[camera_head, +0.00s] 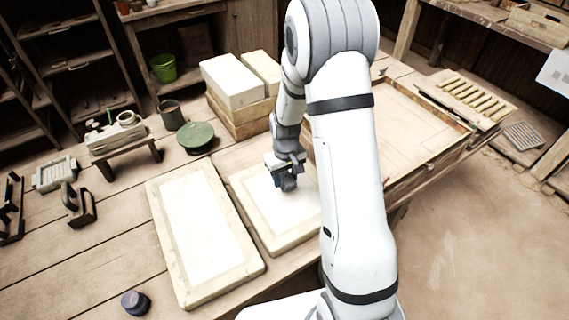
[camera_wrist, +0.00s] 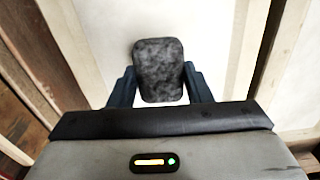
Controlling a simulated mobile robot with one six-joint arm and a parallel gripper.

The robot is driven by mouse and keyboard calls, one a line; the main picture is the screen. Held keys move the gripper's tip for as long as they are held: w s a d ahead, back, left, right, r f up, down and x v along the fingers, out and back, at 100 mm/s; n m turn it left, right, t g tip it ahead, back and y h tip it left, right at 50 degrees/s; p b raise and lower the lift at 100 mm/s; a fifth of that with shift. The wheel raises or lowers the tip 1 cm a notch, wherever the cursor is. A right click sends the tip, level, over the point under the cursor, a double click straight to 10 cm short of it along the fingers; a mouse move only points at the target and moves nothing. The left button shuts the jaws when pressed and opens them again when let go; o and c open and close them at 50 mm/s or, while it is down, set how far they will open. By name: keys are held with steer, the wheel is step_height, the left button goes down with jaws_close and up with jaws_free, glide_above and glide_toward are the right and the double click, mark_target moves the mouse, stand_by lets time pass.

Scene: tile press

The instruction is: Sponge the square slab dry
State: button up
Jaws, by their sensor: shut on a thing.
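The square slab (camera_head: 254,184) lies on the bench, partly hidden behind my arm, with a white inner face and a cream border. It also shows in the wrist view (camera_wrist: 205,50), pale beneath my gripper. My gripper (camera_head: 288,180) is over the slab's white face. In the wrist view my gripper (camera_wrist: 160,88) is shut on a dark grey mottled sponge (camera_wrist: 158,62), held between its two fingers. The sponge is at or just above the slab; I cannot tell whether it touches.
A longer rectangular slab (camera_head: 203,225) lies to the left. White blocks (camera_head: 232,80) are stacked behind. A green round lid (camera_head: 195,135), a dark mug (camera_head: 171,113) and a small rack (camera_head: 116,137) stand at the back left. A dark jar (camera_head: 135,302) is at the front. A wooden frame (camera_head: 400,130) lies right.

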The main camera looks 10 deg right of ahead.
steer(key=shift+r+p, duration=1)
steer(key=shift+r, duration=1.15)
